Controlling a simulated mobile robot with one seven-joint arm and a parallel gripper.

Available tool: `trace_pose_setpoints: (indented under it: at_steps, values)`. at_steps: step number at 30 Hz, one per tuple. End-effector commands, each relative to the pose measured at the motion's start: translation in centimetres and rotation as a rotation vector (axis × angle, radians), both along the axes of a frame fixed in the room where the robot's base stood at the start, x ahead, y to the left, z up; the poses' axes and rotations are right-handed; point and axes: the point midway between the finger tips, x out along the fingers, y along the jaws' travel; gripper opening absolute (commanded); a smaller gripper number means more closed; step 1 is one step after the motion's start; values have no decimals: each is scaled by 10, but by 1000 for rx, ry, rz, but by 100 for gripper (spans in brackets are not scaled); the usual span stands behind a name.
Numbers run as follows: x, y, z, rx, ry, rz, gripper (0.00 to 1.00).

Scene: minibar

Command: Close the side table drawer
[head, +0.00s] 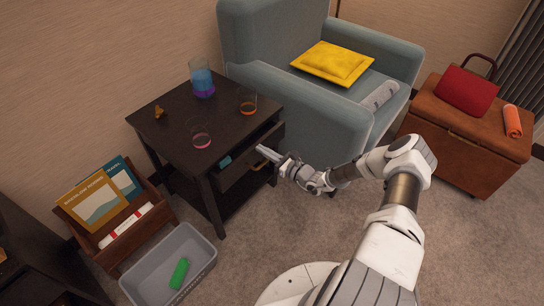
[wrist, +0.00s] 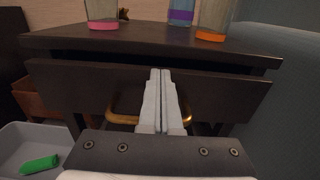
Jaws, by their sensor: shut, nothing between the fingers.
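The dark side table (head: 165,128) stands left of the armchair. Its drawer (head: 240,167) is partly open, and something teal shows inside it in the head view. The drawer front (wrist: 85,88) spans the wrist view below the table top, with a gold handle (wrist: 122,117) low on it. My gripper (head: 262,150) is shut and empty. Its fingers (wrist: 161,72) point at the middle of the drawer front, reaching up to about its top edge; I cannot tell whether they touch it.
Glasses with coloured liquid, such as the blue and purple one (head: 202,80), stand on the table top. A grey bin (head: 205,240) with a green item is at front left. A blue armchair (head: 300,105) stands close on the right. Carpet in front is free.

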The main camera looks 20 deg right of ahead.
Motion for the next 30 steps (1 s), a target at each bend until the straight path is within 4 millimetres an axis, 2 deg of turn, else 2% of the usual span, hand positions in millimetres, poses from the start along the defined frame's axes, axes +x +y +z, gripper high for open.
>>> trace_pose_setpoints:
  at_steps: [9, 22, 30]
  values:
    - [13, 9, 0, -1, 1, 0, 0]
    - [13, 9, 0, -1, 1, 0, 0]
    - [8, 0, 0, -1, 1, 3, 0]
